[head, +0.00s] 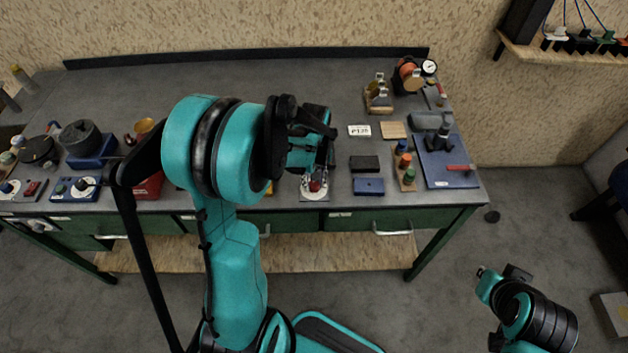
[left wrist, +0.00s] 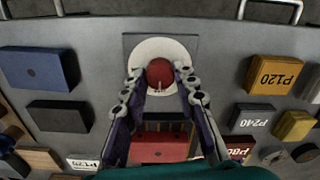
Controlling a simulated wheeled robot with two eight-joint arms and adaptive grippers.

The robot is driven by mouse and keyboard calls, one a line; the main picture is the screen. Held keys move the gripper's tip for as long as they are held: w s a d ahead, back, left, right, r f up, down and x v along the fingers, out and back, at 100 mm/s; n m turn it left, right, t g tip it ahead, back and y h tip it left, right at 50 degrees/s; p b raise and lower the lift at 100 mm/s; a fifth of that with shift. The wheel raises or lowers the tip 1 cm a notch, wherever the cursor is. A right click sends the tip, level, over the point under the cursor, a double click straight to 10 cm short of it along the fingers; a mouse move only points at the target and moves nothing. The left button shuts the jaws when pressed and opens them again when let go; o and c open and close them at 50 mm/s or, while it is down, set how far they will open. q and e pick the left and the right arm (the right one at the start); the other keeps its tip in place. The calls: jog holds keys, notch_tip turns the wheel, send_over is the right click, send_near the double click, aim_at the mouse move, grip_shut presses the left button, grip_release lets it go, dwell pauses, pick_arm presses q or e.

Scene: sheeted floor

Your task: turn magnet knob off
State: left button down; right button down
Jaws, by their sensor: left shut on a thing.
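The red knob (left wrist: 160,73) sits in the middle of a white round dial (left wrist: 187,52) on a grey plate, near the front edge of the bench. In the head view the red knob (head: 315,186) shows just under my left gripper (head: 314,178). In the left wrist view the fingertips of my left gripper (left wrist: 162,82) are on both sides of the knob, closed on it. A red block (left wrist: 160,150) lies behind the dial, partly covered by the fingers. Part of my right arm shows at the lower right of the head view; its gripper cannot be made out.
On the bench (head: 250,75), a black block (head: 364,163), a blue block (head: 368,186) and a board with coloured knobs (head: 407,172) stand right of the dial. A dark blue panel (head: 440,165) lies farther right. Several devices crowd the left end. The back middle is clear.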

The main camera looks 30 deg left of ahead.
aim_at(314, 184)
pick_arm(q)
jog(key=c, duration=1.2)
grip_release()
notch_tip(314, 184, up, 12)
jog(key=shift+r, duration=0.1)
jog(key=s+d+m+t, duration=0.2)
jog(key=s+d+m, duration=0.1)
jog(key=s+d+r+m+t, duration=0.1)
jog(key=s+d+m+t, duration=0.1)
jog(key=s+d+m, duration=0.1)
jog(key=s+d+m+t, duration=0.3)
jog(key=s+d, duration=0.1)
jog(key=s, duration=0.1)
jog(key=shift+s+d+r, duration=0.1)
jog(key=shift+d+r, duration=0.2)
jog(key=shift+d, duration=0.1)
